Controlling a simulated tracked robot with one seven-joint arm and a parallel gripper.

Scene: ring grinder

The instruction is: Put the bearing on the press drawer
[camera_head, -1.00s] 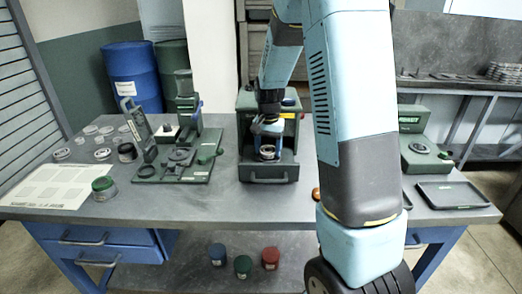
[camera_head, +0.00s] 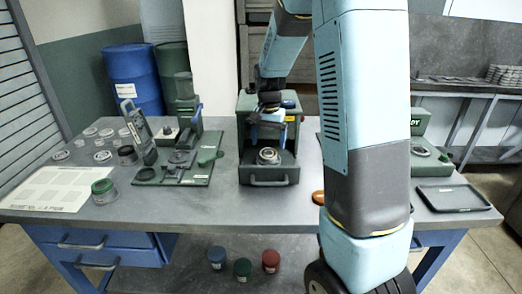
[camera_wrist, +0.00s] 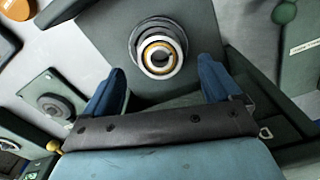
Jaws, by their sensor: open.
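The bearing (camera_head: 268,155) is a small metal ring and sits on the press drawer (camera_head: 269,178), which is pulled out at the front of the green press (camera_head: 246,101). In the wrist view the bearing (camera_wrist: 159,56) rests on a round dark seat on the drawer plate (camera_wrist: 205,20), with a gold-coloured inner ring. My gripper (camera_head: 268,138) is above the drawer, apart from the bearing. In the wrist view its two blue fingers (camera_wrist: 160,85) are spread wide with nothing between them.
A green fixture board (camera_head: 178,172) stands left of the press. Several metal rings and jars lie further left, by a paper sheet (camera_head: 50,188). An orange part (camera_head: 318,197) lies right of the drawer. A black tray (camera_head: 453,197) is at the right.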

